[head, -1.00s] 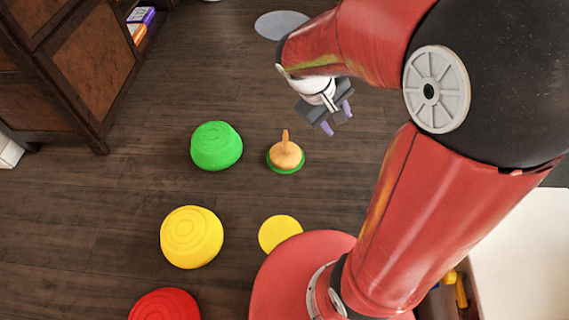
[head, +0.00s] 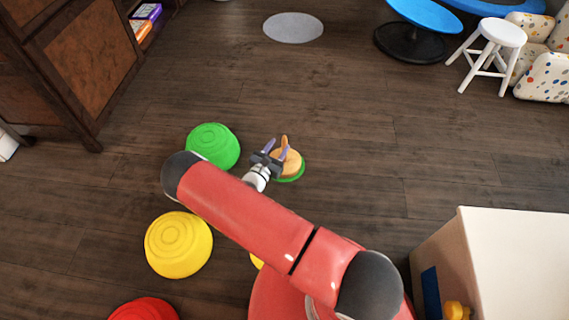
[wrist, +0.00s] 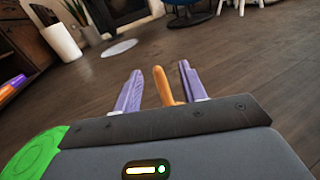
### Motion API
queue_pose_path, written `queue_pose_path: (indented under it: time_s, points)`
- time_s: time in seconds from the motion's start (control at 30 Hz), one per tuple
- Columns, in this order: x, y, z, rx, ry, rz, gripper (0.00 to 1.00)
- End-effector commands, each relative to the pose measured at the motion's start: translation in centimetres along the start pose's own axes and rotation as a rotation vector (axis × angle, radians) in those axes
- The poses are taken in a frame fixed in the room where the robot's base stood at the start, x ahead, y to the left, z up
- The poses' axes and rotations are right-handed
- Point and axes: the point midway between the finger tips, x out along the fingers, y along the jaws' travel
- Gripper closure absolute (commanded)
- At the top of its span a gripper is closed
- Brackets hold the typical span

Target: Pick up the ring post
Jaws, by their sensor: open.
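The ring post (head: 293,163) is a tan wooden peg on a rounded tan base. It stands upright on a flat green disc (head: 289,179) on the floor. My gripper (head: 278,147) is open and low at the ring post, coming from its lower-left side in the head view. In the wrist view, the tan peg (wrist: 166,87) shows between the two purple fingers (wrist: 161,84), with a gap on each side. The base is hidden there behind the gripper body. I cannot tell how deep the peg sits between the fingers.
A green dome (head: 213,146) stands close to the left of my gripper. A yellow dome (head: 178,245) and a red dome (head: 143,310) are nearer. A brown cabinet (head: 55,65) is at the left, a white-topped box (head: 515,255) at lower right. Floor beyond the post is clear.

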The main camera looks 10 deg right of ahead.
Motion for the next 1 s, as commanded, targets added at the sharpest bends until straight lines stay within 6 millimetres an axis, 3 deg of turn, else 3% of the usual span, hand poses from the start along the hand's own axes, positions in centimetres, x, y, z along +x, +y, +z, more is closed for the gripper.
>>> queue_pose_path:
  time_s: [0.57, 0.83, 1.0]
  points:
    - [-0.4, -0.1, -10.2, -0.055, -0.006, 0.069, 0.58]
    - [1.6, 0.1, -10.1, -0.053, -0.007, 0.066, 0.58]
    - [4.5, 0.2, -10.1, -0.052, -0.007, 0.064, 0.58]
